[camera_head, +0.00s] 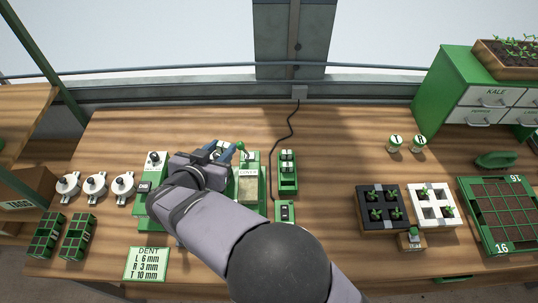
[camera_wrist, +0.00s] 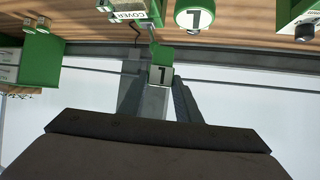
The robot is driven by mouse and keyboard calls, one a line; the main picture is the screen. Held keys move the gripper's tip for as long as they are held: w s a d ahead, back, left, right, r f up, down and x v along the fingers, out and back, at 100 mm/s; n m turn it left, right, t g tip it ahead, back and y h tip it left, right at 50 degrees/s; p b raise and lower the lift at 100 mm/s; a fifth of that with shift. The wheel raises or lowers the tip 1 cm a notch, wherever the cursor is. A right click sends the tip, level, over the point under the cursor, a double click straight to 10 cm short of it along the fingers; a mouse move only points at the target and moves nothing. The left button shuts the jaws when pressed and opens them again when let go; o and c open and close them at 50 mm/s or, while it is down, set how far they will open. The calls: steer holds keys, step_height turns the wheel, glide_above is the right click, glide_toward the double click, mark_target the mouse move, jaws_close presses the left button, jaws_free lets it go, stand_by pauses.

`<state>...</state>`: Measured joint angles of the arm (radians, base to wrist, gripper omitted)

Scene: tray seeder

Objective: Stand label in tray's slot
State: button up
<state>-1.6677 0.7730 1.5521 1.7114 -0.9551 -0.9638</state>
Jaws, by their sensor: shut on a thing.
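In the wrist view my gripper (camera_wrist: 162,88) is shut on a small white piece with a dark character, apparently the label (camera_wrist: 160,75). A green part shows against it; I cannot tell whether it belongs to the label. The label appears off the bench, seen against the window. My arm hides the bench below the gripper, and I cannot make out a tray slot there.
The COVER machine (camera_head: 249,190) stands right of my gripper. Green celled trays (camera_head: 45,236) and white round dispensers (camera_head: 95,186) are at left. A black tray (camera_head: 368,222) and a white tray (camera_head: 446,222) hold seedlings at right.

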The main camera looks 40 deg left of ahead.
steer(key=s+a+f+n+y+b, duration=0.1)
steer(key=s+a+f, duration=0.1)
steer(key=s+f, duration=0.1)
steer(key=s+a+f+n+g+b, duration=0.1)
steer(key=s+a+f, duration=0.1)
steer(key=s, duration=0.3)
steer(key=s+a+f+n+g+y+b, duration=0.1)
steer(key=s+a+f, duration=0.1)
steer(key=s+f, duration=0.1)
steer(key=shift+s+a+f+y, duration=0.15)
steer(key=shift+s+f, duration=0.05)
steer(key=shift+s, duration=0.25)
steer(key=shift+s+a+f+y, duration=0.15)
steer(key=shift+s+f, duration=0.05)
steer(key=shift+s, duration=0.25)
steer(key=shift+f+b, duration=0.2)
steer(key=shift+b, duration=0.3)
step_height(320, 180, down, 3)
steer(key=b, duration=0.3)
steer(key=shift+b, duration=0.4)
steer(key=shift+f, duration=0.95)
steer(key=shift+d, duration=0.1)
